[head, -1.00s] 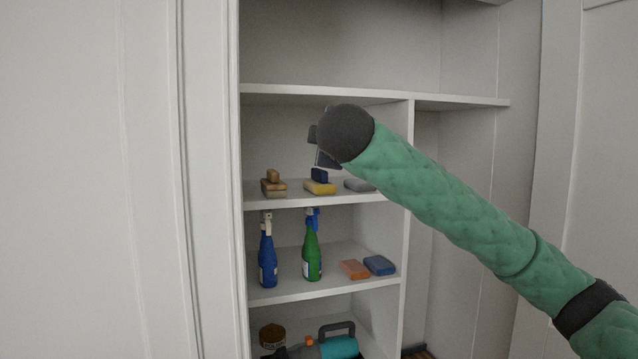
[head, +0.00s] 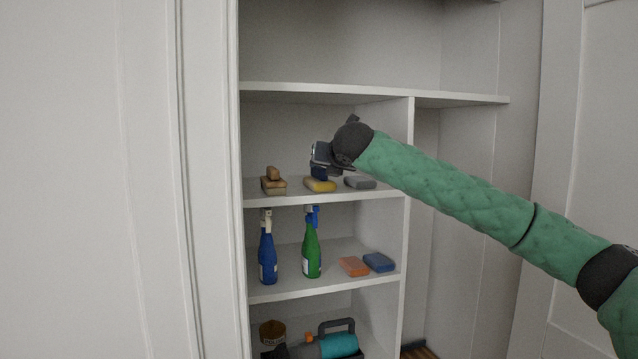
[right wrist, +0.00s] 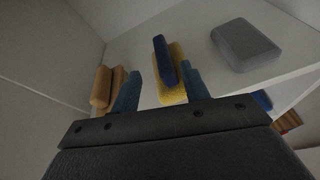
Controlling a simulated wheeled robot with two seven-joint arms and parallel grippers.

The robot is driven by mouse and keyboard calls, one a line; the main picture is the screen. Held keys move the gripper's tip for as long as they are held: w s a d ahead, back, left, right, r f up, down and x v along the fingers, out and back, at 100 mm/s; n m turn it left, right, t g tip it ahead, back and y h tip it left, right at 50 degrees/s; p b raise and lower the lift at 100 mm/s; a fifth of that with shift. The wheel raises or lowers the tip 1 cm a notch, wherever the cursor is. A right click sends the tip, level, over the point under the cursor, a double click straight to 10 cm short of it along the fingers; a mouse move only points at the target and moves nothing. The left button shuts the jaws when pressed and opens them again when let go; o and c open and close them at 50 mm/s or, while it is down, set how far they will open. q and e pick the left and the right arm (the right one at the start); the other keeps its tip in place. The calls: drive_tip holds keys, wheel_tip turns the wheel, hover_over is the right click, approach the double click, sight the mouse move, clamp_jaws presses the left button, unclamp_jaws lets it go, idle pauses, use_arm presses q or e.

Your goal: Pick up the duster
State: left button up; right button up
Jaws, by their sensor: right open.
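The duster (head: 320,186) has a yellow pad with a dark blue handle on top. It rests on the middle shelf between a tan wooden brush and a grey block. My right gripper (head: 319,160) is just above it and partly hides the handle in the head view. In the right wrist view, the open fingers of the gripper (right wrist: 161,70) point towards the duster (right wrist: 175,96), and its blue handle appears between the fingertips. I cannot tell whether the fingers are level with the handle. My left gripper is not in view.
The wooden brush (head: 273,183) is left of the duster and the grey block (head: 360,182) right of it. The shelf above (head: 330,90) and a divider (head: 405,150) bound the compartment. Below are a blue bottle (head: 267,255), a green bottle (head: 312,250) and two sponges.

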sight(319, 168)
drive_tip(key=shift+a+n, duration=0.15)
drive_tip(key=shift+n, duration=1.05)
drive_tip(key=shift+w+a, duration=0.1)
drive_tip(key=shift+w, duration=0.15)
drive_tip(key=shift+p+x, duration=0.75)
drive_tip(key=shift+x, duration=0.45)
drive_tip(key=p+x, duration=0.1)
drive_tip(key=x, duration=0.1)
drive_tip(key=p+x, duration=0.1)
drive_tip(key=x, duration=0.1)
drive_tip(key=shift+w+d+r+p, duration=0.15)
drive_tip(key=shift+w+d+p, duration=0.05)
drive_tip(key=shift+d+p, duration=0.15)
drive_tip(key=shift+w+a, duration=0.1)
drive_tip(key=shift+w, duration=0.25)
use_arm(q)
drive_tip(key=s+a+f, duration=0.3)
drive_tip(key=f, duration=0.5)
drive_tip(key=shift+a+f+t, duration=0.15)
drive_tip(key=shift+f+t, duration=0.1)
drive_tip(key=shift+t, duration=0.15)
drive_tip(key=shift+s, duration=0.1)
use_arm(e)
clamp_jaws()
